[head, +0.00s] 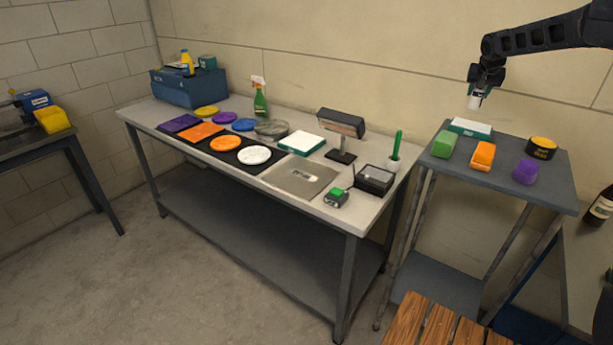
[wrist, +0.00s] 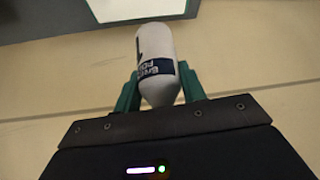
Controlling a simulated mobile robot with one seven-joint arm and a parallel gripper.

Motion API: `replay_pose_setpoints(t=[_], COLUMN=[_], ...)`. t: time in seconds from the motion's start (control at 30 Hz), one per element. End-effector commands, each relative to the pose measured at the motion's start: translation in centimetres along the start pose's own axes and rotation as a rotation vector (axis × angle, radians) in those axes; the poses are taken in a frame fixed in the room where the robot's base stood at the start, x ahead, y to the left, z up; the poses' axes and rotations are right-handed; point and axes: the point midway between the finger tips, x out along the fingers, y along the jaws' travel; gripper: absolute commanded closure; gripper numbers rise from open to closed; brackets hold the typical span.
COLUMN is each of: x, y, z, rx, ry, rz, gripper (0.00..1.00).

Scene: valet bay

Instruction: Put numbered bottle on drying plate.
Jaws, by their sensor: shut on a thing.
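A small white bottle (wrist: 158,66) with a dark printed label is held between the teal fingers of my gripper (wrist: 160,90). In the head view my gripper (head: 484,82) is high at the right, and the white bottle (head: 475,101) hangs below it, above the small side table. No number can be read on the bottle. A flat grey metal plate (head: 285,184) with a pale label, likely the drying plate, lies on the right part of the long workbench. Nothing stands on it. My gripper is well to its right and higher.
The workbench (head: 222,122) also holds a lamp (head: 341,125), a black box (head: 374,179), a green-button device (head: 336,197), coloured pads and a spray bottle (head: 260,97). The side table (head: 459,178) carries coloured blocks and a black-yellow tin (head: 541,148). A wooden slatted seat (head: 430,322) stands in front.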

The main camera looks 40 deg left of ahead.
Motion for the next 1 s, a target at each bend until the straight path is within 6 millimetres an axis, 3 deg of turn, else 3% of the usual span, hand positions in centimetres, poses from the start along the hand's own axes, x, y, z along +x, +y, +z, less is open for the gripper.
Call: replay_pose_setpoints(t=[0.03,0.1,0.47,0.77,1.0], x=[-0.2,-0.6,-3.2,-6.4,-9.7], y=[-2.4,-5.3,-20.1,-31.7,-40.2], z=[0.4,1.0,5.4,10.8,16.1], rx=[-0.021,-0.046,-0.178,-0.286,-0.372], ry=[0.0,0.0,0.0,-0.001,0.001], rz=[-0.013,-0.029,-0.112,-0.178,-0.232], gripper=[0.86,0.86,0.86,0.86,0.86])
